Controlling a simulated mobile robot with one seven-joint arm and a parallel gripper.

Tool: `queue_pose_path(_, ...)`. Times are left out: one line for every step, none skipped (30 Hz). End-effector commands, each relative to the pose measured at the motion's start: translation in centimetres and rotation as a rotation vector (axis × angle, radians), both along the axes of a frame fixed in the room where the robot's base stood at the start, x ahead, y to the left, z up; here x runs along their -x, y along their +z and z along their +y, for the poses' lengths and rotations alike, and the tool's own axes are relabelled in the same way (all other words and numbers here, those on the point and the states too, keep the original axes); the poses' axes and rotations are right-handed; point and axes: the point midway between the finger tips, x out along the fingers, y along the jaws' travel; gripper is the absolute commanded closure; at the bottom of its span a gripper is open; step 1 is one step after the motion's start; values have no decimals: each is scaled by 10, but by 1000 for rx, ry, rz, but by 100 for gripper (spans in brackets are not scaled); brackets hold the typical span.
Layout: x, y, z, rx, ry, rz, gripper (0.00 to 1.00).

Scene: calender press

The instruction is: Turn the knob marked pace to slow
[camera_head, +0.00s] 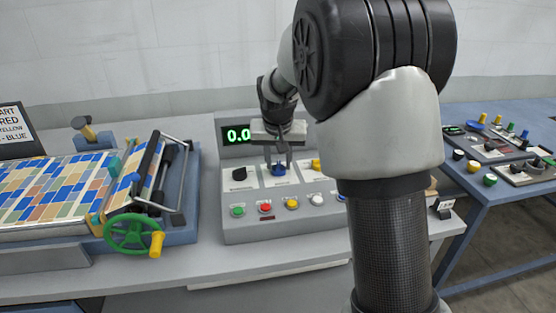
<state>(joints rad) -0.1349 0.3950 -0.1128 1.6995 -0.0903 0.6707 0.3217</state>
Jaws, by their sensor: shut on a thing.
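A grey control panel (290,229) stands on the bench, with a row of knobs on its sloped face. The labels are too small to read, so I cannot tell which knob is marked pace. The knob's pointer direction is hidden by the fingers.
Below the knobs are green, red, yellow and white buttons (317,199). A green display (238,135) reads 0.0, its right part hidden. A press with a green handwheel (133,234) stands left. A blue table (481,190) with more panels is at right. My arm blocks the panel's right side.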

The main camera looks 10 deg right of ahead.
Motion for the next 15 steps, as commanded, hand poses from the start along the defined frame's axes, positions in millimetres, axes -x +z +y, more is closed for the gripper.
queue_pose_path(0,2,-2,-3,39,-1,91)
queue_pose_path(0,2,-3,-2,68,0,91)
queue_pose_path(0,2,-3,-3,105,-1,91)
queue_pose_path(0,1,-4,-3,133,-1,91)
queue_pose_path(1,1,-3,-3,163,0,91)
queue_pose_path(1,1,-4,-3,199,0,91)
queue_pose_path(1,1,-4,-3,228,0,91)
queue_pose_path(1,1,-4,-3,256,0,91)
queue_pose_path(0,1,-5,-3,293,0,91)
queue_pose_path(0,1,-5,-3,322,0,91)
queue_pose_path(0,1,-5,-4,349,0,91)
queue_pose_path(0,1,-5,-3,384,0,91)
queue_pose_path(0,1,-5,-4,411,0,91)
queue_pose_path(0,1,-6,-4,436,0,91)
queue_pose_path(0,1,-6,-3,469,0,91)
